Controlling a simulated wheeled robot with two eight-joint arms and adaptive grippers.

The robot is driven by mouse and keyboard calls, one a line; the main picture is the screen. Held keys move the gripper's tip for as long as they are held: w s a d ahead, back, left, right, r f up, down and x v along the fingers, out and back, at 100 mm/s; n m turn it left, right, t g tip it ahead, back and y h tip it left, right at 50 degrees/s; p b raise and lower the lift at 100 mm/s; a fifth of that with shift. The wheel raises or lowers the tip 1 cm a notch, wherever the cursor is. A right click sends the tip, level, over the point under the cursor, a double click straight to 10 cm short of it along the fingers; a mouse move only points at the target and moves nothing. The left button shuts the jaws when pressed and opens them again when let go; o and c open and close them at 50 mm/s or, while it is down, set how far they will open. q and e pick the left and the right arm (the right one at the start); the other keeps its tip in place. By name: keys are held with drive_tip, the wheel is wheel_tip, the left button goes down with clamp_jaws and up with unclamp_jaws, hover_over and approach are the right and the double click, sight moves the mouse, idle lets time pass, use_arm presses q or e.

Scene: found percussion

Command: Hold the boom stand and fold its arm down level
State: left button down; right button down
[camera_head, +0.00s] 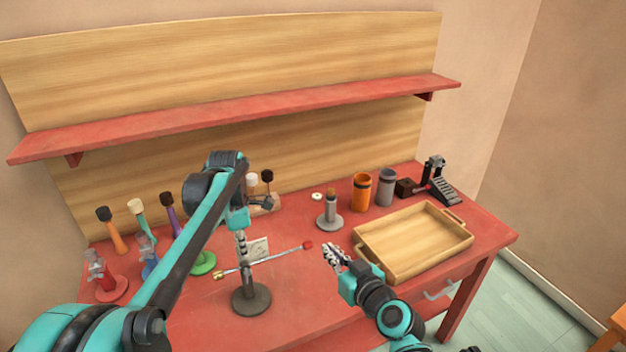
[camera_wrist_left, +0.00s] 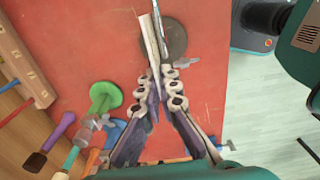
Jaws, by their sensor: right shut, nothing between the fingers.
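The boom stand has a dark round base (camera_head: 251,299) upright on the red table. Its thin arm (camera_head: 285,254) runs from a brass end at the left to a red tip at the right, and looks close to level. My left gripper (camera_head: 241,246) is at the upper part of the post, which it partly hides. In the left wrist view its fingers (camera_wrist_left: 160,82) are closed around the thin post, with the dark base (camera_wrist_left: 165,38) beyond them. My right gripper (camera_head: 333,254) is shut and empty, just right of the red tip and apart from it.
A wooden tray (camera_head: 415,243) stands at the right, close to my right gripper. Orange (camera_head: 361,192) and grey (camera_head: 387,187) cups and a black pedal (camera_head: 437,182) stand behind it. Several mallets and coloured stands crowd the left. A red shelf (camera_head: 240,112) overhangs the back.

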use_arm(q)
drive_tip(key=c, duration=1.6)
unclamp_jaws()
drive_tip(key=shift+c, duration=0.2)
drive_tip(key=shift+r, duration=0.15)
